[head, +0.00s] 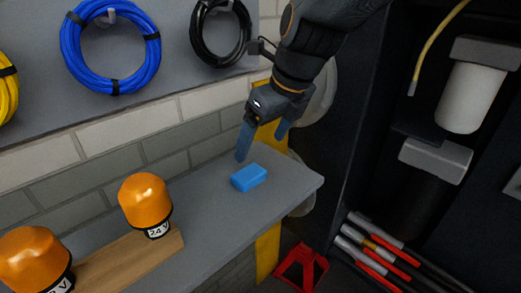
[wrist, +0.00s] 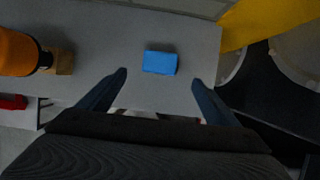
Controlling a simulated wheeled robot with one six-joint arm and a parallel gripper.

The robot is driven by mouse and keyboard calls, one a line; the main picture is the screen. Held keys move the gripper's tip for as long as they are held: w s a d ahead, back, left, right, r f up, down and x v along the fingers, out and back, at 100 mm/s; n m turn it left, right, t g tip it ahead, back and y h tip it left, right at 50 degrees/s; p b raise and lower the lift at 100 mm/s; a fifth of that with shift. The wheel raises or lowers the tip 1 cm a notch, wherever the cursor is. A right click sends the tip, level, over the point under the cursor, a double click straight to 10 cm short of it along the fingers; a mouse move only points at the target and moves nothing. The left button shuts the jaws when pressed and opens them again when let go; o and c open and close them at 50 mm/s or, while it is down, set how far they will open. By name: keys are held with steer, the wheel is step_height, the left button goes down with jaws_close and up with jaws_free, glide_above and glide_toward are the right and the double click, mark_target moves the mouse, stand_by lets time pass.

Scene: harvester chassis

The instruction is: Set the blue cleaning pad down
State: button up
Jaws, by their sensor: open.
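The blue cleaning pad (head: 248,178) lies flat on the grey shelf (head: 205,210), close to its right end. In the wrist view the pad (wrist: 160,62) rests on the grey surface, beyond the fingertips and between their lines. My gripper (head: 262,143) is above and just behind the pad in the head view, with its blue fingers spread. In the wrist view my gripper (wrist: 160,78) is open and empty, and neither finger touches the pad.
Two orange beacons (head: 145,200) stand on a wooden block (head: 130,262) on the shelf's left part. Blue (head: 111,45) and black (head: 220,32) cable coils hang on the wall behind. A dark cabinet with a white canister (head: 470,97) is right. The shelf around the pad is clear.

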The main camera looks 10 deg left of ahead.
steer(key=shift+d+r, duration=0.1)
steer(key=shift+r, duration=0.05)
steer(key=s+d+f+n+h, duration=0.1)
steer(key=d+f+n, duration=0.3)
steer(key=d+n, duration=0.4)
steer(key=s+d+f+n+h, duration=0.1)
steer(key=s+d+f+n, duration=0.2)
steer(key=d+f+n, duration=0.2)
steer(key=s+d+f+n+g+h, duration=0.1)
steer(key=d+f+n, duration=0.4)
steer(key=d+n, duration=0.5)
steer(key=s+n, duration=0.1)
steer(key=n, duration=0.2)
steer(key=shift+d, duration=0.4)
steer(key=shift+s+f, duration=0.1)
